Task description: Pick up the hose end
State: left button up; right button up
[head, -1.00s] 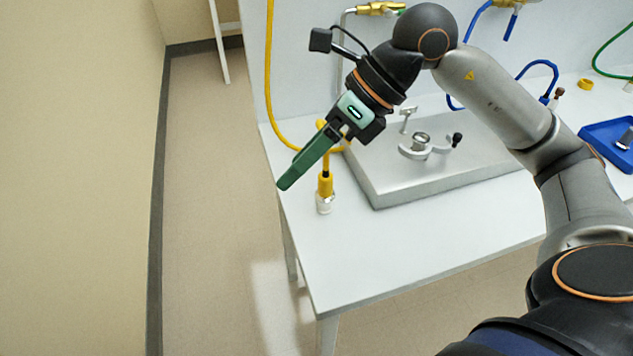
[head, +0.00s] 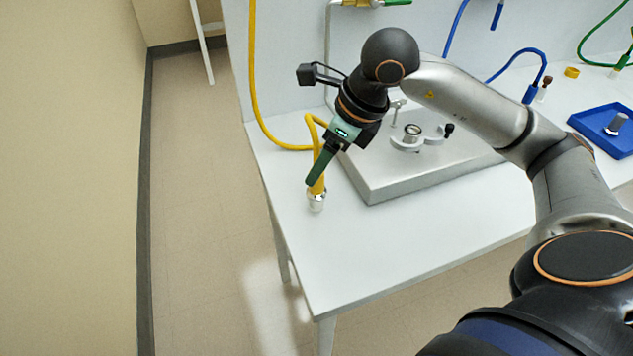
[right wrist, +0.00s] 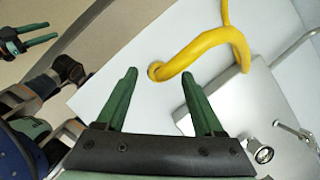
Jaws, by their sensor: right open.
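The hose end (head: 317,201) is a yellow sleeve with a silver fitting, standing upright on the white table near its left edge. Its yellow hose (head: 251,75) arches over and runs up the back panel. My right gripper (head: 313,182) is directly at the yellow sleeve and hides part of it. In the right wrist view the fingers of my right gripper (right wrist: 158,75) are apart, with the yellow hose end (right wrist: 156,71) between their tips; its silver fitting is hidden there. My left gripper (right wrist: 55,29) shows at the upper left of that view, its fingers apart and empty.
A raised metal plate (head: 400,185) with a clamp-like fixture (head: 412,138) stands just right of the hose end. A blue tray (head: 590,145) with a grey part lies far right. The table's front area is clear.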

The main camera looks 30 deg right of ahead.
aim_at(318, 192)
jog(key=x, duration=0.3)
jog(key=shift+f, duration=0.25)
grip_shut()
dwell(0.5)
